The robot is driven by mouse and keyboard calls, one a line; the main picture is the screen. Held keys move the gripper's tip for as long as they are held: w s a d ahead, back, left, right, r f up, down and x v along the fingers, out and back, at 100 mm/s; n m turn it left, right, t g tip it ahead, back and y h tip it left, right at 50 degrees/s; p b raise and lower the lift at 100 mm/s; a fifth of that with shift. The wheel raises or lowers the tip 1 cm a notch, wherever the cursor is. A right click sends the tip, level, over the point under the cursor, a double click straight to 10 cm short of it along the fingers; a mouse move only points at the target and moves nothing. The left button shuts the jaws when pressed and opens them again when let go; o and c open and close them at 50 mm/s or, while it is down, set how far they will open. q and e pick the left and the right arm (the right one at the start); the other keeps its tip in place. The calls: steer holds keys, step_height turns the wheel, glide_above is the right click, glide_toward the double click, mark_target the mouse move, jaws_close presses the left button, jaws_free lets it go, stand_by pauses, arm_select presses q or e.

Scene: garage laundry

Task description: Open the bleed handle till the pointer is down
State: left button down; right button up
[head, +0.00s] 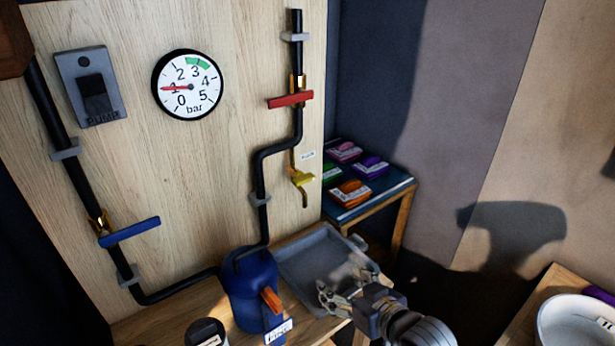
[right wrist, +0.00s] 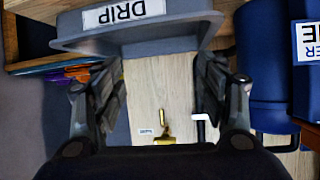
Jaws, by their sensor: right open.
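A small brass-yellow bleed fitting with its lever (head: 302,180) hangs on the wooden board below the red-handled valve, beside a small white label (head: 308,155). It also shows low in the right wrist view (right wrist: 164,135), between the spread fingers. The round gauge (head: 188,84) has a red pointer lying level to the left, near 1 bar. My right gripper (head: 328,295) is open and empty, over the front of the grey drip tray (head: 300,240), lower than the bleed fitting and apart from it. My left gripper is out of view.
The red valve handle (head: 290,99) and blue valve handle (head: 129,231) sit on black pipes. A blue container (head: 245,285) with an orange part stands left of the tray. A side table (head: 385,197) with colored packs stands behind right. A white basin (head: 575,322) is lower right.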

mark_target(307, 181)
steer(key=w+a+r+n+t+y, duration=0.1)
steer(key=w+r+t+y, duration=0.1)
steer(key=w+r, duration=0.4)
steer(key=w+a+r+n+t+y, duration=0.1)
steer(key=w+r+y, duration=0.25)
steer(key=r, duration=0.55)
steer(key=shift+h, duration=0.45)
steer(key=p+x, duration=0.1)
steer(key=x, duration=1)
steer(key=shift+w, duration=0.15)
steer(key=shift+d, duration=0.1)
steer(key=c, duration=1.1)
